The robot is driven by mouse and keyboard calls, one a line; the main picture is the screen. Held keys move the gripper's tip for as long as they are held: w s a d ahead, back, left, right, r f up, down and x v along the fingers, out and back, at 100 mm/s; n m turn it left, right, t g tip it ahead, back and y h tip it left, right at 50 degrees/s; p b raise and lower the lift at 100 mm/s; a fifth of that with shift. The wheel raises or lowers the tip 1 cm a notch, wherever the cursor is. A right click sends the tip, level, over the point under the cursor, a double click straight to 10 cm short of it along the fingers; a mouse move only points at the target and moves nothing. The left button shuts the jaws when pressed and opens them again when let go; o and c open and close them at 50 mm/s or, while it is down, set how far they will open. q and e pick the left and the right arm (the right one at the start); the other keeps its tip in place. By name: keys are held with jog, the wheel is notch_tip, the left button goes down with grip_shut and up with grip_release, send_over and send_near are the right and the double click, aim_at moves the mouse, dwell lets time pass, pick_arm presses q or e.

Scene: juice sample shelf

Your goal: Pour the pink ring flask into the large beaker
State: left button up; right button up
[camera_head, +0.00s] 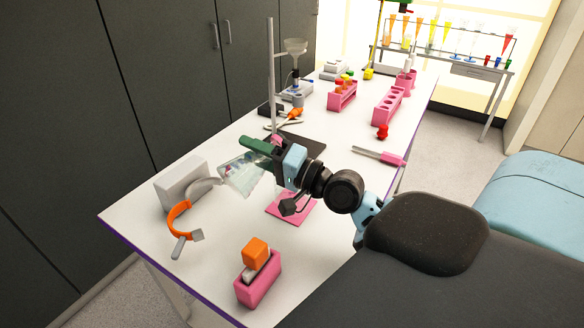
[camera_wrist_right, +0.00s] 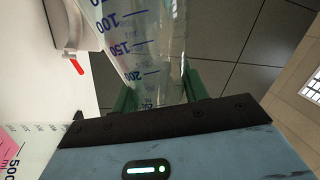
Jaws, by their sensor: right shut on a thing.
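My right gripper (camera_head: 266,148) is shut on the neck of a clear conical flask (camera_head: 241,176), held tilted above the white bench. In the right wrist view the flask (camera_wrist_right: 140,45) shows blue graduation marks, and its narrow end lies between the green fingers (camera_wrist_right: 158,88). A small pink patch shows by the fingers in the head view; I cannot tell whether it is the flask's ring. A glass vessel marked 500 (camera_wrist_right: 14,158), probably the large beaker, shows at the wrist view's lower left edge; most of it is cut off. My left gripper is out of view.
A pink mat (camera_head: 288,212) lies below my right gripper. A white box (camera_head: 183,183) and an orange-strapped item (camera_head: 177,220) stand left. A pink holder (camera_head: 258,285) is at the front. A stand's metal rod (camera_head: 271,75) rises behind the gripper; pink racks (camera_head: 388,105) are farther back.

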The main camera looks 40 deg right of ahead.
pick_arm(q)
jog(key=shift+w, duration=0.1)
pick_arm(e)
jog(key=shift+r, duration=0.15)
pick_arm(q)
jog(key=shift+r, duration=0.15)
pick_arm(e)
jog(key=shift+d+m, duration=0.2)
jog(key=shift+m, duration=0.1)
jog(key=shift+r, duration=0.1)
jog(key=shift+d+r+m, duration=0.1)
jog(key=shift+d+m, duration=0.1)
jog(key=shift+m, duration=0.1)
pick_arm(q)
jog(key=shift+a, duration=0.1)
pick_arm(e)
jog(key=shift+d+r+m+t, duration=0.1)
jog(key=shift+d+m+t, duration=0.05)
jog(key=shift+m+t, duration=0.15)
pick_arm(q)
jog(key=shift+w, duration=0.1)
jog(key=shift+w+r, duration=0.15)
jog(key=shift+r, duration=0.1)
pick_arm(e)
jog(key=shift+d+r+m, duration=0.1)
jog(key=shift+r+m, duration=0.1)
jog(key=shift+m, duration=0.1)
